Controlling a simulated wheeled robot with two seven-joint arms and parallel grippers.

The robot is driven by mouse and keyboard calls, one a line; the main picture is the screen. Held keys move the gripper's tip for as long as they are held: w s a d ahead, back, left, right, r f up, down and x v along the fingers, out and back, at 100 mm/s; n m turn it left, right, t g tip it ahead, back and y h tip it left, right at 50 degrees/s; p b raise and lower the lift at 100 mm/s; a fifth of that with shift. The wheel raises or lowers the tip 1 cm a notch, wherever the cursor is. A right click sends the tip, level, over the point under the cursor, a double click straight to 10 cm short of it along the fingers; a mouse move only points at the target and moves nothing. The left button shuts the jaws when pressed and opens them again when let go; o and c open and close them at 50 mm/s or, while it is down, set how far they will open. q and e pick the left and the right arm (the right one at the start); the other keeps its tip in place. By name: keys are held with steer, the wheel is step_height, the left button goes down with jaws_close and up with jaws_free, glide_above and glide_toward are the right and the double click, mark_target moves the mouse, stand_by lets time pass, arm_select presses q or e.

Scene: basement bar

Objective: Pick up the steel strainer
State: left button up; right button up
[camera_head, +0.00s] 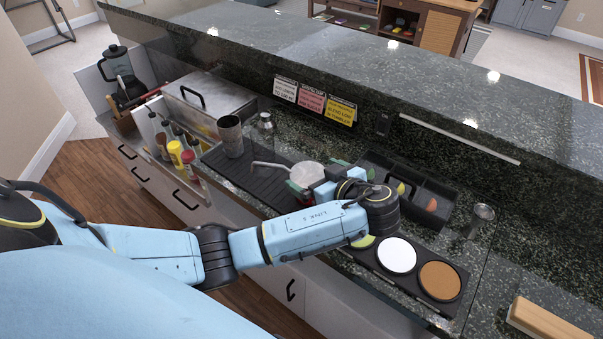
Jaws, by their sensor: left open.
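The steel strainer (307,174) appears as a pale round disc with a thin bent handle running to the left, by the right end of the black bar mat (240,176). My left arm reaches across the counter from the left. My left gripper (312,193) is open, with its fingers close beside the near side of the strainer. The wrist partly hides that area, so I cannot tell whether they touch. My right gripper is not in view.
A metal shaker tin (230,136) and a clear bottle (265,133) stand left of the strainer. A black garnish tray (409,178) lies behind my wrist. A rimmer tray (413,280) and a small steel cup (482,216) are to the right. The raised granite ledge (360,70) bounds the back.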

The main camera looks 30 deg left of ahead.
mark_target(308, 174)
arm_select(q)
steer(key=w+a+f, duration=0.1)
steer(key=a, duration=0.1)
steer(key=w+a+f, duration=0.1)
steer(key=f, duration=0.1)
steer(key=shift+w+a+f, duration=0.1)
steer(key=shift+a, duration=0.25)
steer(key=c, duration=1)
